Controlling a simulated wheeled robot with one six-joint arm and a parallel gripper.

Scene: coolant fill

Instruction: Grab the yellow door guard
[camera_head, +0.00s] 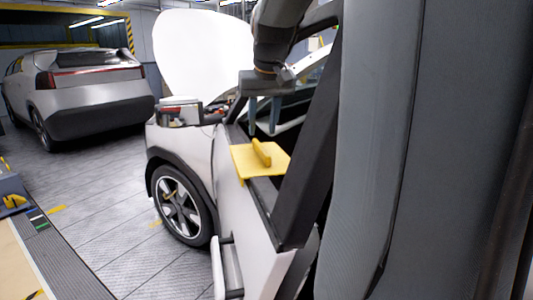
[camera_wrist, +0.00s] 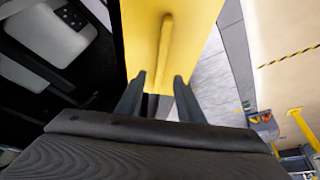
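The yellow door guard (camera_head: 245,163) lies over the top edge of the car door, with a raised yellow grip ridge (camera_head: 261,153) on its upper face. My gripper (camera_head: 263,130) points down just above the guard, its two dark fingers apart. In the wrist view the guard (camera_wrist: 200,30) fills the top middle, and its ridge (camera_wrist: 165,45) runs toward the space between the fingertips of my gripper (camera_wrist: 158,82). The gripper is open and holds nothing. Whether the fingertips touch the guard cannot be told.
The dark window-side frame (camera_head: 308,160) rises close to the right of the guard. Another silver car (camera_head: 85,95) is parked at back left. The grey floor (camera_head: 100,215) is open.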

